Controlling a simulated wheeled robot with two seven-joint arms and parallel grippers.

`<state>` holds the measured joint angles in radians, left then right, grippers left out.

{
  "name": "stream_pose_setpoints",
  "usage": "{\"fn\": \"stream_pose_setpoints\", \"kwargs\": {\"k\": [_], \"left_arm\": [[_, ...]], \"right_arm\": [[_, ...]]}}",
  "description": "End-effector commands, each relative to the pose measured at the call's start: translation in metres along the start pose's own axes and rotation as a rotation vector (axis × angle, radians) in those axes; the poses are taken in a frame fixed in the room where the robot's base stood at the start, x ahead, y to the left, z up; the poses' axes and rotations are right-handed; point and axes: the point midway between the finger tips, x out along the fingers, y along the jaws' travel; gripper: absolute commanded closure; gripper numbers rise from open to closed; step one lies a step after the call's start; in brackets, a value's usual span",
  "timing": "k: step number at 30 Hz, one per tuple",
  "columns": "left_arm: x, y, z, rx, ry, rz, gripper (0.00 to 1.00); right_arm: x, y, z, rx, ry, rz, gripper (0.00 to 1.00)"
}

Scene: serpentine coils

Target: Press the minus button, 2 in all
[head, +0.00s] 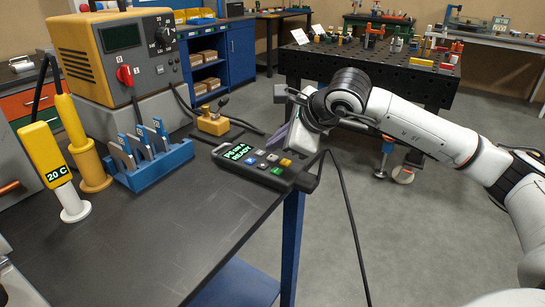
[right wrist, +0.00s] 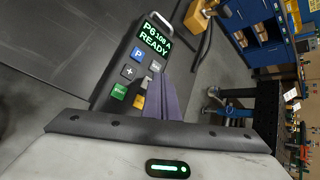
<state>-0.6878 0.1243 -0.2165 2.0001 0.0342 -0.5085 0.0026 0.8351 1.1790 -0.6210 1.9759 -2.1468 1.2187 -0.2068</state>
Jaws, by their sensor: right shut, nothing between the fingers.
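A dark handheld control box (head: 228,163) lies at the table's right edge, its green-lit screen reading P6, 108 A, READY in the right wrist view (right wrist: 155,38). Its keys are a blue P (right wrist: 138,54), a grey save key, a plus key (right wrist: 128,71), a green key (right wrist: 119,91) and an orange key (right wrist: 139,101). The grey key beside plus, apparently minus (right wrist: 147,82), is partly hidden by my purple fingers. My right gripper (head: 280,134) is shut and empty at the far side of the box, fingertips close by the keys; contact cannot be told. My left gripper is out of view.
A yellow power unit (head: 85,60) stands at the back left of the table. A blue rack (head: 160,168) with upright plates and a yellow probe holder (head: 90,165) stand left of the box. A black cable hangs off the right edge. The table front is clear.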

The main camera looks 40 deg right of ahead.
Motion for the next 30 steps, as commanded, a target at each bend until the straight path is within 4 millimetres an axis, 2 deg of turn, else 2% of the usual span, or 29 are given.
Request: {"fn": "stream_pose_setpoints", "kwargs": {"k": [11,30], "left_arm": [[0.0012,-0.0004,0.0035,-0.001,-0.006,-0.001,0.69],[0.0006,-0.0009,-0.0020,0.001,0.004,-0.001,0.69]], "right_arm": [[0.0000,0.0000,0.0001,0.000,0.000,0.000,1.00],[0.0000,-0.0001,0.0000,0.000,0.000,0.000,1.00]]}}
